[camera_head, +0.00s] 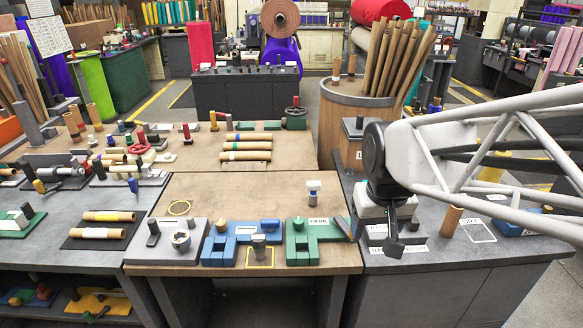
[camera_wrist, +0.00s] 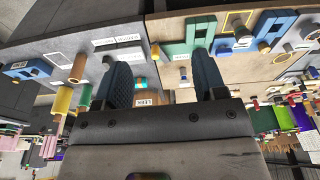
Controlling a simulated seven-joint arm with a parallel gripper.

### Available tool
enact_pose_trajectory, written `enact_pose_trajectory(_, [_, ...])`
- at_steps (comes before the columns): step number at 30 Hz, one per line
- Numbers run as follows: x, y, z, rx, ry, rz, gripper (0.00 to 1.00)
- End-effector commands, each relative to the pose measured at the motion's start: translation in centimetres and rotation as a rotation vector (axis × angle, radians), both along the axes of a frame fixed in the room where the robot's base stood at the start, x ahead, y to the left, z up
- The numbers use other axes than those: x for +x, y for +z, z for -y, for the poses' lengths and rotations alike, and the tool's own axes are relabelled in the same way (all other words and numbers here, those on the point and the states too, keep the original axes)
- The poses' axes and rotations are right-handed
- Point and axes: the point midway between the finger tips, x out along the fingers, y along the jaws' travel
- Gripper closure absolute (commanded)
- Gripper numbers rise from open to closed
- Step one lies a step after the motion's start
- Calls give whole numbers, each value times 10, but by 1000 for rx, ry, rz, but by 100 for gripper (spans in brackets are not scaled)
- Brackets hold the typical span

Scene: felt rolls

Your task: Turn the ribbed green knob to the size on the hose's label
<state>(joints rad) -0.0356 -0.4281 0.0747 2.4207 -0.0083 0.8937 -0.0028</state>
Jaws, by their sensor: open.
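My gripper (camera_head: 394,240) hangs over the left part of the grey right-hand bench, with its fingers pointing down. A green fixture (camera_head: 300,244) with a white label stands at the front right of the wooden bench, left of my gripper.
A blue fixture (camera_head: 222,246) and a grey block (camera_head: 166,242) stand left of the green one. A tan roll (camera_head: 451,221) stands upright right of my gripper. A barrel of tan tubes (camera_head: 345,110) stands behind. The wooden bench (camera_head: 240,200) has bare room in its middle.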

Motion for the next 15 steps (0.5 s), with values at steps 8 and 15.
enact_pose_trajectory(8, [54,-12,-13,-2,33,-29,35])
enact_pose_trajectory(15, [98,-28,-25,-3,61,-52,35])
